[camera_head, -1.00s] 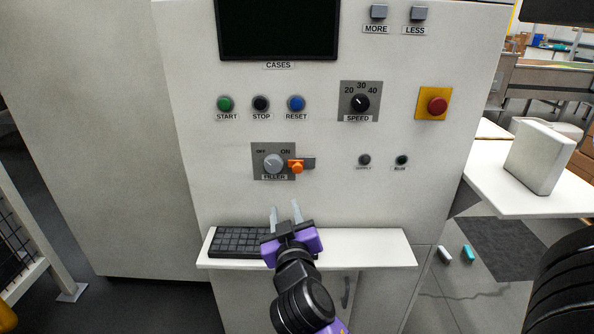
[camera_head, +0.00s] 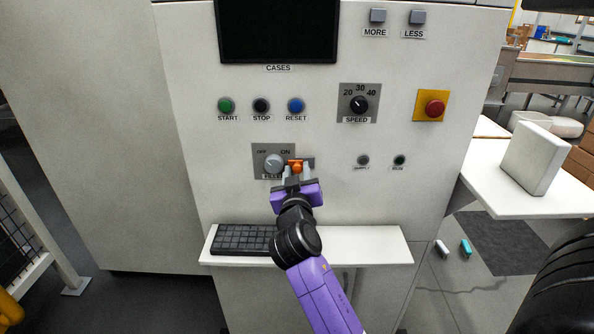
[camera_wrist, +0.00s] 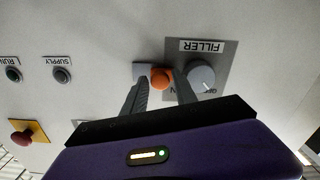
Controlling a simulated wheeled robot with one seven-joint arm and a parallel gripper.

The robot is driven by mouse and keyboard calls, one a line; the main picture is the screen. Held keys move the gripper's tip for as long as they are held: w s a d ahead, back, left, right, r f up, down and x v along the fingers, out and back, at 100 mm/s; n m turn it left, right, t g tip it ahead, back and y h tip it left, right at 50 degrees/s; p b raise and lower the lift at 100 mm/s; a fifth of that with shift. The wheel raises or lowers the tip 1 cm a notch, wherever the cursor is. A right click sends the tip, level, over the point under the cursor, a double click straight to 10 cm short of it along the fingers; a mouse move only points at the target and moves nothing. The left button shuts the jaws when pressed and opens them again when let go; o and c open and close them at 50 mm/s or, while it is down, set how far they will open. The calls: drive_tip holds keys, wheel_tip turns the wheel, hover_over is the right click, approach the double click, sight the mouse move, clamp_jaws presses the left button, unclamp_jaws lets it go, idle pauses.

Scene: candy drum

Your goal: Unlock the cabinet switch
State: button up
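The FILLER switch is a round grey knob (camera_head: 274,163) on a grey plate (camera_head: 259,154) marked OFF and ON. An orange lock piece (camera_head: 295,165) sits at the knob's right, with a small grey block behind it. In the wrist view, which is turned over, the orange piece (camera_wrist: 160,78) lies between my fingertips, and the knob (camera_wrist: 201,77) is just outside the right finger. My gripper (camera_head: 297,173) is open and reaches up to the panel around the orange piece. Whether the fingers touch it, I cannot tell.
START (camera_head: 225,105), STOP (camera_head: 261,105) and RESET (camera_head: 296,105) buttons are above. A speed dial (camera_head: 359,104) and red emergency button (camera_head: 434,108) are at the upper right. A shelf (camera_head: 370,247) with a keyboard (camera_head: 240,239) juts out below.

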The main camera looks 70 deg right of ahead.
clamp_jaws()
idle(1.4)
